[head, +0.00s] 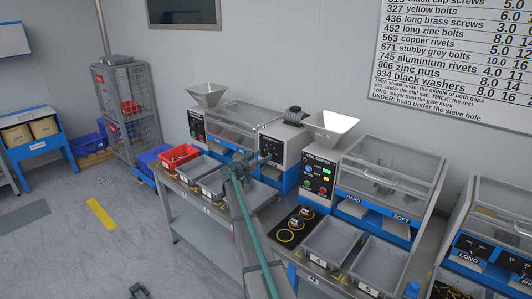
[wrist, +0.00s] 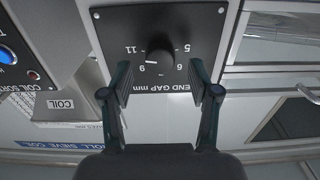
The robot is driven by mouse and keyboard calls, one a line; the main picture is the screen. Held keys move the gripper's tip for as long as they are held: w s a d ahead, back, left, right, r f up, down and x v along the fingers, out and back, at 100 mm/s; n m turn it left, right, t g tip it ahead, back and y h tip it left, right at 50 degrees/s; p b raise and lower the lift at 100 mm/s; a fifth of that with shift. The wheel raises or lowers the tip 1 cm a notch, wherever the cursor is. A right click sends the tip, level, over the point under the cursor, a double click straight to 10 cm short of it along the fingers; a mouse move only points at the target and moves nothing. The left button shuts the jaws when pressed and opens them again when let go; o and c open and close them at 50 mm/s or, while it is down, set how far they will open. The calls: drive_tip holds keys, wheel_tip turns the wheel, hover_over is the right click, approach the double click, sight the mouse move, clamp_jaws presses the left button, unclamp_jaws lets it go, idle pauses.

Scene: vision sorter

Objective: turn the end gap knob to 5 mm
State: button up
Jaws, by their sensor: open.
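The end gap knob (wrist: 159,61) is a round black dial on a black panel (wrist: 120,20) marked "END GAP mm" in the wrist view. Its white mark points left in the picture, close to the 9; the 5 is on the right side. My gripper (wrist: 161,84) is open, with one finger on each side of the lower panel and the knob between and slightly beyond the tips. I see no finger touching the knob. In the head view my gripper (head: 262,158) is in front of the machine's black panel (head: 271,144); the knob is too small to make out there.
A COIL panel with a blue button (wrist: 7,55) lies left in the wrist view, and a clear-covered unit with a handle (wrist: 308,94) lies right. In the head view grey trays (head: 330,240) and a red bin (head: 180,157) stand on the bench.

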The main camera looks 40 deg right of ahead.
sight(269, 152)
drive_tip(key=shift+x, duration=1.35)
drive_tip(key=shift+c, duration=0.2)
drive_tip(key=c, duration=1.1)
